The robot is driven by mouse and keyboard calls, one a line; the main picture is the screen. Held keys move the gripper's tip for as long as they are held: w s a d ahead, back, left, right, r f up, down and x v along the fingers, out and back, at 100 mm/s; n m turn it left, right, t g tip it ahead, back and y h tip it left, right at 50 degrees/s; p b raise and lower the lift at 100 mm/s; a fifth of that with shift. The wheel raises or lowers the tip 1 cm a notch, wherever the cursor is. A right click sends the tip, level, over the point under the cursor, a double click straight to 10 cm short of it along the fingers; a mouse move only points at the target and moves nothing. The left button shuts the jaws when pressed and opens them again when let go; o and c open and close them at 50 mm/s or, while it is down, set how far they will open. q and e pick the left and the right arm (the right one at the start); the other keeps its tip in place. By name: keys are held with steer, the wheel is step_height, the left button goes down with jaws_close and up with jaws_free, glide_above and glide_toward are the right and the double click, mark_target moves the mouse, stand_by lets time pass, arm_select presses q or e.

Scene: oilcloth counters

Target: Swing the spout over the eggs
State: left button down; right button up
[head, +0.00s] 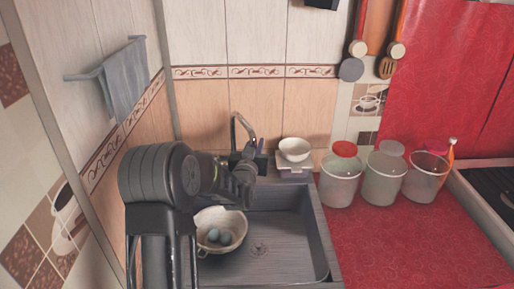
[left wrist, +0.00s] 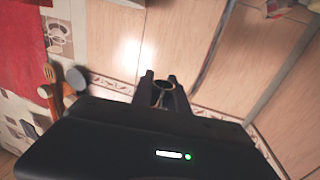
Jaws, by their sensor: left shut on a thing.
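The dark curved spout (head: 234,124) rises behind the sink, its arch partly hidden by my left arm. My left gripper (head: 255,150) is at the spout, shut on it. In the left wrist view the fingers of my left gripper (left wrist: 162,80) stand on either side of the spout's round end (left wrist: 161,97). The bluish eggs (head: 220,237) lie in a pale colander (head: 207,217) at the left of the sink, below and in front of the gripper. My arm hides part of the colander. My right gripper does not show.
The grey sink (head: 285,240) is bare to the right of the colander. A white bowl on a scale (head: 294,150) stands close right of the spout. Several translucent containers (head: 340,182) stand on the red counter (head: 400,245). A towel (head: 124,80) hangs on the left wall.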

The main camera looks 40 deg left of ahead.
arm_select(q)
steer(key=s+a+m+t+h+b, duration=0.1)
steer(key=s+a+m+h+b, duration=0.1)
steer(key=s+a+b, duration=0.5)
steer(key=shift+s+f+h+b, duration=0.15)
steer(key=shift+s+h+b, duration=0.05)
steer(key=shift+h+b, duration=0.7)
steer(key=c, duration=1.5)
jaws_free()
steer(key=shift+s, duration=0.15)
steer(key=shift+o, duration=1)
steer(key=b+v, duration=0.1)
steer(key=v, duration=0.6)
steer(key=shift+s+d, duration=0.15)
steer(key=shift+s, duration=0.2)
